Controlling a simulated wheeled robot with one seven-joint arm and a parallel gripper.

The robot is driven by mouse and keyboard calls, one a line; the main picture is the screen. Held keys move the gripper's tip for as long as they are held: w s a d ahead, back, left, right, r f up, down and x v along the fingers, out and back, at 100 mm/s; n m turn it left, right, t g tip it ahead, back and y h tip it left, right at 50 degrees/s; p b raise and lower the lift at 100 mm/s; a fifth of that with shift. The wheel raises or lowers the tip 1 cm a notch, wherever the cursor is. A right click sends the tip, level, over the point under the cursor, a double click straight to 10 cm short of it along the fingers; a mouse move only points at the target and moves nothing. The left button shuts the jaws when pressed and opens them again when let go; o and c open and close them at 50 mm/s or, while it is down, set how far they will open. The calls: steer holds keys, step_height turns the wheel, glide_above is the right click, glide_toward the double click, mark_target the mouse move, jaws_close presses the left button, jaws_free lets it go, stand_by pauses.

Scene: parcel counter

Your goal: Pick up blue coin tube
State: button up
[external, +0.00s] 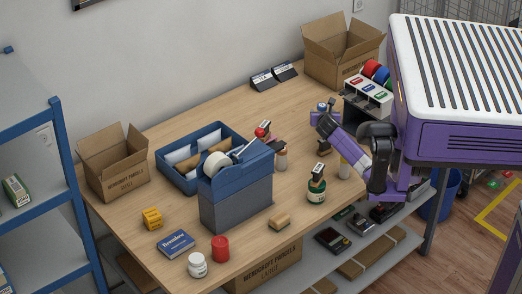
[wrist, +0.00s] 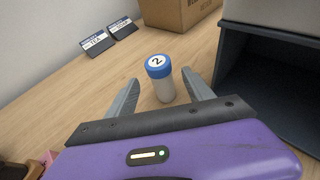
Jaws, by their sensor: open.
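The blue coin tube (wrist: 163,87) stands upright on the wooden counter in the wrist view. It has a pale body and a blue-rimmed cap with a white top marked 2. My gripper (wrist: 160,77) is open, with one finger on each side of the tube and gaps to both. The tube looks at or just beyond the fingertips, and I cannot tell the exact depth. In the external view my gripper (external: 325,112) is low over the back right of the counter. A small bit of blue shows by it, too small to tell clearly.
A dark open-fronted organizer (wrist: 270,85) stands close on the right. A cardboard box (wrist: 180,12) and two dark sign cards (wrist: 108,37) are behind. Bare counter lies left of the tube.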

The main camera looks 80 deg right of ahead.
mark_target(322, 110)
steer(key=shift+x, duration=2.2)
steer(key=shift+s, duration=0.1)
steer(key=shift+r, duration=0.1)
jaws_close()
